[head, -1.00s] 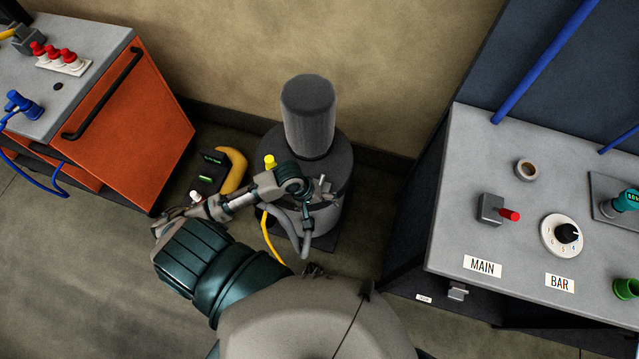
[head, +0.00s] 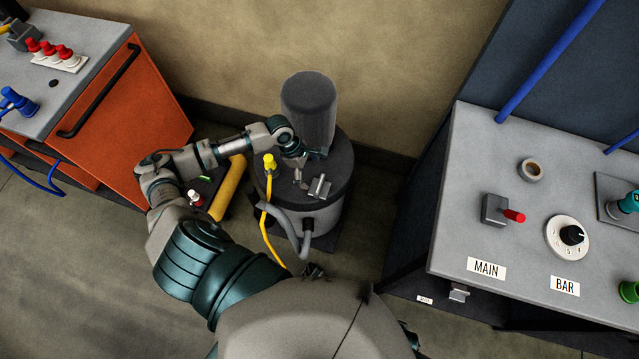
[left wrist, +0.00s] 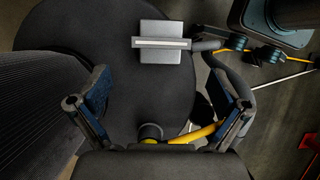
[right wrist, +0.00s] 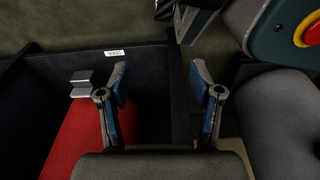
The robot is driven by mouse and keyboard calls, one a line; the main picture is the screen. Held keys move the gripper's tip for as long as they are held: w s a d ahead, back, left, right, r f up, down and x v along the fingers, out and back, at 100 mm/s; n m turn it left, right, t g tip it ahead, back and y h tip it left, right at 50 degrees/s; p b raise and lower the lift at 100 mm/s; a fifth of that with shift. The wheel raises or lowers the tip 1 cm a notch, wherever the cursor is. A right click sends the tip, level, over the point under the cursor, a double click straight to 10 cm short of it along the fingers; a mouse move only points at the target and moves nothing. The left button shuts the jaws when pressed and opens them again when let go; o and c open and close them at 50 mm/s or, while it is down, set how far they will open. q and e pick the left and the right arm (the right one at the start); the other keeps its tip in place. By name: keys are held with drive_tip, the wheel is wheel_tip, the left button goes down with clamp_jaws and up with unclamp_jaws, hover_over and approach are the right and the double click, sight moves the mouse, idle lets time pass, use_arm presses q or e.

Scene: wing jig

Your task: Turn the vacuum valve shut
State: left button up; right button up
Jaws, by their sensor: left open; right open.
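The vacuum unit (head: 327,215) is a dark round drum with a tall grey cylinder (head: 308,110) on its lid. A small grey block with a bar handle, seemingly the valve (head: 319,187), sits on the lid; it also shows as the valve in the left wrist view (left wrist: 166,50). My left gripper (head: 309,166) is open and empty over the lid, beside the cylinder. In the left wrist view the valve lies ahead of and between its open fingers (left wrist: 160,78), apart from them. My right gripper (right wrist: 160,70) is open and empty, shown only in the right wrist view.
A yellow plug with a yellow hose (head: 269,163) stands on the lid's left edge. A grey hose (head: 288,226) leaves the drum. An orange cabinet (head: 130,130) stands left, a grey panel bench (head: 470,180) right. A red surface (right wrist: 80,140) lies below my right gripper.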

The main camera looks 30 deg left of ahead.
sight(319, 183)
use_arm(q)
drive_tip(key=x, duration=0.3)
drive_tip(key=b+x, duration=0.1)
drive_tip(key=x, duration=0.2)
drive_tip(key=shift+d+f, duration=0.3)
drive_tip(key=shift+d, duration=0.1)
drive_tip(key=shift+w+d+f, duration=0.1)
drive_tip(key=shift+d+f, duration=0.2)
drive_tip(key=shift+f, duration=0.2)
use_arm(e)
drive_tip(key=w+r, duration=0.2)
drive_tip(key=r, duration=0.1)
drive_tip(key=shift+w+r, duration=0.25)
drive_tip(key=shift+w, duration=0.1)
use_arm(q)
drive_tip(key=shift+a, duration=0.1)
use_arm(e)
drive_tip(key=shift+a, duration=0.1)
use_arm(q)
drive_tip(key=shift+a, duration=0.1)
drive_tip(key=shift+c, duration=1.2)
drive_tip(key=c, duration=0.8)
drive_tip(key=shift+o, duration=0.2)
